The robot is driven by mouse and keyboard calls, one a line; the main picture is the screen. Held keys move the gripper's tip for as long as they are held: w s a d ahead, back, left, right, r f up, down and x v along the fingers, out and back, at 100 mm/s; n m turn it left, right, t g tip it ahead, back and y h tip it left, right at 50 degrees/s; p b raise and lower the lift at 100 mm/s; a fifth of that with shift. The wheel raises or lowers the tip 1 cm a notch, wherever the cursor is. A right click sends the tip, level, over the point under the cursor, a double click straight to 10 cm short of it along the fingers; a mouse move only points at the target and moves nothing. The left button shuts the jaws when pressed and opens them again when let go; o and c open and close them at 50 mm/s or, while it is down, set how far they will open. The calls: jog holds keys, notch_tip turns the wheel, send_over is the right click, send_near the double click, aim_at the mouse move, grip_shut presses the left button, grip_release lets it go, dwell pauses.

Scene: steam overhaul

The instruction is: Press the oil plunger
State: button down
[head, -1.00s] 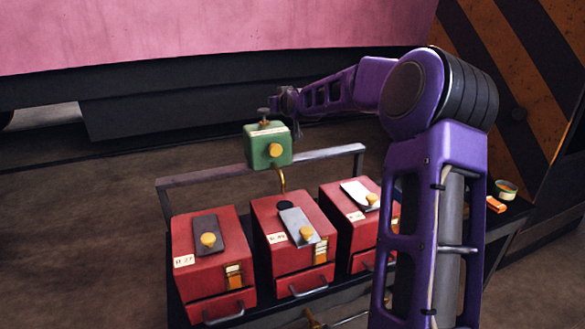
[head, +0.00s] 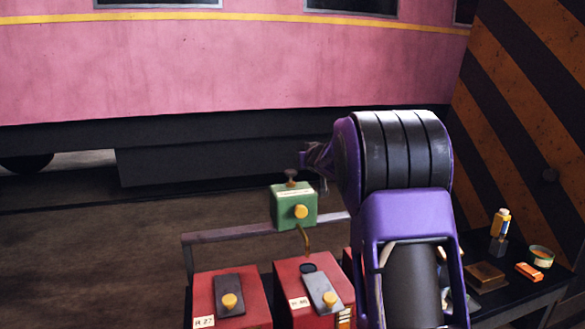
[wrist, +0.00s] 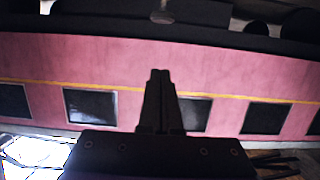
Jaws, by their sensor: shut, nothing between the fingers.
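The green oil box (head: 294,206) with a yellow knob stands on the rail behind the red boxes in the head view. Its dark plunger (head: 291,173) sticks up from the top, and a brass spout (head: 304,238) curves down from below. My gripper's fingers are shut with nothing between them in the wrist view (wrist: 160,73). The plunger does not show in the wrist view.
Red boxes (head: 249,289) with yellow-knobbed lids stand below the oil box, one mostly hidden by my arm. A pink carriage (head: 240,70) stands behind.

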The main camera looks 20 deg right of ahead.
jog(key=p, duration=0.3)
send_over(291, 173)
notch_tip(291, 173, down, 2)
jog(key=f, duration=0.1)
jog(key=b, duration=0.1)
jog(key=f+b, duration=0.1)
jog(key=shift+s+d+f, duration=0.15)
jog(key=shift+s+f, duration=0.1)
jog(key=shift+f, duration=0.1)
jog(key=shift+f+b, duration=0.7)
jog(key=shift+f, duration=0.2)
